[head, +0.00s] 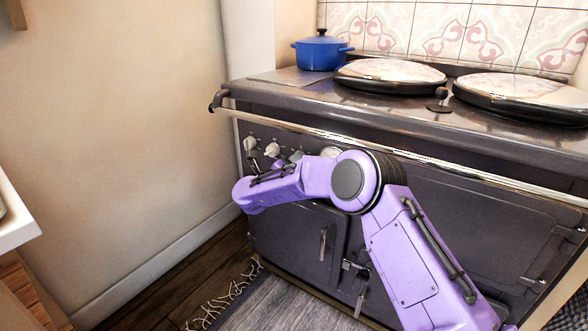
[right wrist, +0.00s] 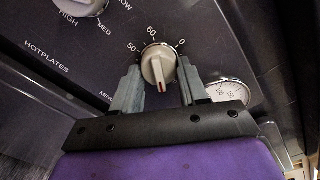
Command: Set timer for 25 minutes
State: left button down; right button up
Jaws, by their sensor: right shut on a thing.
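The timer knob (right wrist: 158,66) is a cream dial on the dark front panel of the range cooker. The numbers 50, 60 and 0 show around its upper side in the right wrist view. Its red mark is at the lower end, pointing away from the 60; the number there is hidden or unreadable. My right gripper (right wrist: 161,84) is shut on this knob, one grey finger on each side. In the head view my purple right arm bends in front of the range and covers the timer and most of the gripper. My left gripper is out of view.
Another control knob (right wrist: 81,5), marked low, med and high, is beside the timer. A round white gauge (right wrist: 226,91) is on its other side. A chrome rail (head: 440,163) runs above the panel. A blue pot (head: 320,52) stands on the range.

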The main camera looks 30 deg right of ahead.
jog(key=shift+f+m, duration=0.1)
jog(key=shift+m, duration=0.3)
jog(key=o, duration=1)
jog(key=shift+d, duration=0.1)
jog(key=p+v, duration=0.1)
jog(key=v, duration=0.9)
jog(key=shift+s+a, duration=0.15)
jog(key=shift+a, duration=0.1)
